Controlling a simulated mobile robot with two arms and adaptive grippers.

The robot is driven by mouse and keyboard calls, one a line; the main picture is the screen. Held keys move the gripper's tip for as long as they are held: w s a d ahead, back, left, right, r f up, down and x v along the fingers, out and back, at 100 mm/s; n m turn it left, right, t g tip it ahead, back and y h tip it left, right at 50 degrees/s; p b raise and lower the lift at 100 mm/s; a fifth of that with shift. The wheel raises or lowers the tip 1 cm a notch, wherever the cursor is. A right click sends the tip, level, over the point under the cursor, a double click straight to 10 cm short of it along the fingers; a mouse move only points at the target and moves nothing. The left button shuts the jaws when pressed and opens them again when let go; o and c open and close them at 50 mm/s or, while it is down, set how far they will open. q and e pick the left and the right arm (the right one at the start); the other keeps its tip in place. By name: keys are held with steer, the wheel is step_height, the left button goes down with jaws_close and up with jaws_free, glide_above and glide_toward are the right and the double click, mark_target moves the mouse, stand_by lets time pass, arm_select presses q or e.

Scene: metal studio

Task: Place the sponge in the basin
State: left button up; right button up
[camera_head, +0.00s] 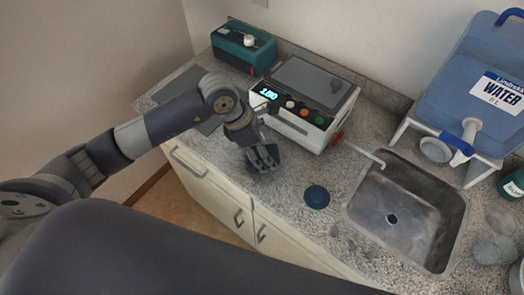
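My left gripper (264,163) points down at the counter's front edge, in front of the white device. A dark blue piece (273,154) shows right behind and beside its fingers. It may be the sponge, but the fingers cover much of it and I cannot tell whether they grip it. The metal basin (420,207) is set into the counter to the right, with a drain in its floor and no sponge seen in it. A round grey-green item (494,250) lies right of the basin; I cannot tell what it is. My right gripper is not in view.
A white device with a lit display (306,101) and a teal box (243,46) stand at the back. A blue water container (478,75) stands on a white stand behind the basin. A dark blue disc (317,196) lies between gripper and basin. A thin spout (364,154) reaches over the basin.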

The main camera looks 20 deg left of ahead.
arm_select(q)
steer(key=shift+w+d+f, duration=0.1)
steer(key=shift+d+f, duration=0.1)
steer(key=shift+f, duration=0.45)
steer(key=c, duration=0.9)
steer(key=shift+r, duration=0.1)
